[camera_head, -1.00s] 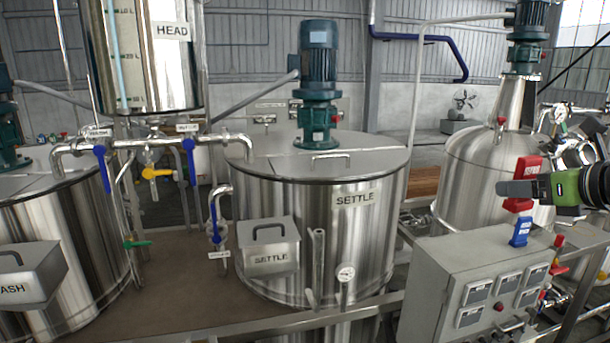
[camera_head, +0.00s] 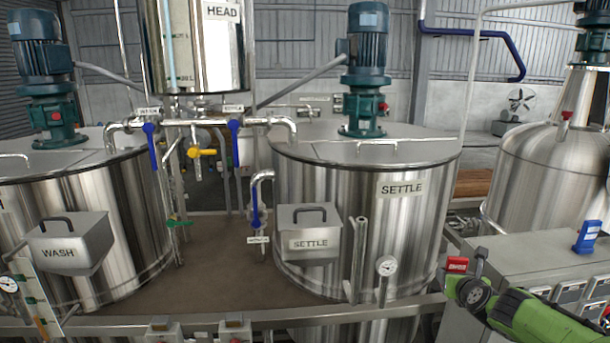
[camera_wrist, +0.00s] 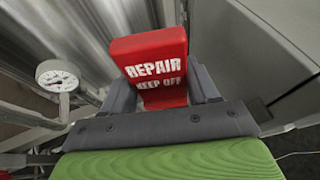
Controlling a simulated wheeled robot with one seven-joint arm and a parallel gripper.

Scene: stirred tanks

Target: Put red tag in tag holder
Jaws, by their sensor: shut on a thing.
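The red tag (camera_head: 457,264) is in my gripper (camera_head: 468,280), at the lower right of the head view. In the wrist view the tag (camera_wrist: 155,62) stands up between the grey fingers of my gripper (camera_wrist: 163,95), its white words "REPAIR KEEP OFF" facing the camera. My gripper is shut on its lower part, which the fingers partly hide. A narrow upright metal channel (camera_head: 357,260) is in front of the SETTLE tank, left of my gripper. I cannot tell whether it is the tag holder.
The SETTLE tank (camera_head: 340,215) stands behind, with a SETTLE box (camera_head: 309,222) and a dial gauge (camera_head: 386,266) in front. The control cabinet (camera_head: 520,255) is close at the right, with a blue tag (camera_head: 587,237) on top. A metal rail (camera_head: 290,315) crosses below.

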